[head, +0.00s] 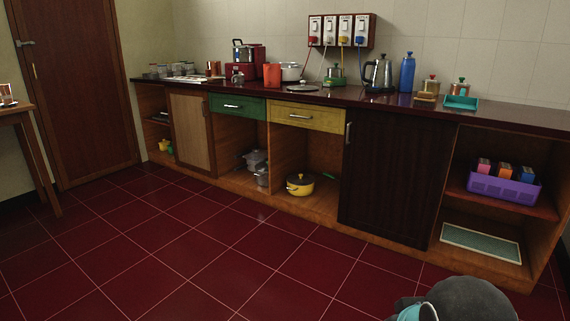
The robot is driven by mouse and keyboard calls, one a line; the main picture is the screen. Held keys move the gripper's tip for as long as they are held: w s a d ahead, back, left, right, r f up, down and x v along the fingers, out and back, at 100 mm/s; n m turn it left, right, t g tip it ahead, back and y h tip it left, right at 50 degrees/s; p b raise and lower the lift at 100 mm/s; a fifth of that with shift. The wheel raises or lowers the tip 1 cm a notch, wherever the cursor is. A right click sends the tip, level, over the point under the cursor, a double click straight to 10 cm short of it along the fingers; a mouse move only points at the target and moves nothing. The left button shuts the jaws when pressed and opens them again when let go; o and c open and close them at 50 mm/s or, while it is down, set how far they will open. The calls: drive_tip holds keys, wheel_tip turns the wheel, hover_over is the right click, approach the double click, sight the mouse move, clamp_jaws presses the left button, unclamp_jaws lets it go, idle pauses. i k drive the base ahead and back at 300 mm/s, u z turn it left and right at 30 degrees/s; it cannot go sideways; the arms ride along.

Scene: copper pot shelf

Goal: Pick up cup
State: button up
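Several smaller cup-like or jar-like items (161,71) stand at the counter's far left end, too small to tell apart. A small metal vessel (237,77) stands left of the orange one. Part of my own arm, a dark rounded link with teal, shows at the bottom right edge. My gripper is not in view.
A silver kettle (378,73), a blue bottle (407,72) and a white pot (291,71) share the counter. Below are a yellow pot (300,184) and a purple basket (503,188). A wooden table (22,112) stands at left. The red tiled floor (200,240) is clear.

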sight(240, 80)
drive_tip(key=z, duration=0.1)
drive_tip(key=i, duration=2.1)
drive_tip(key=u, duration=0.6)
drive_tip(key=i, duration=2.15)
drive_tip(key=u, duration=0.9)
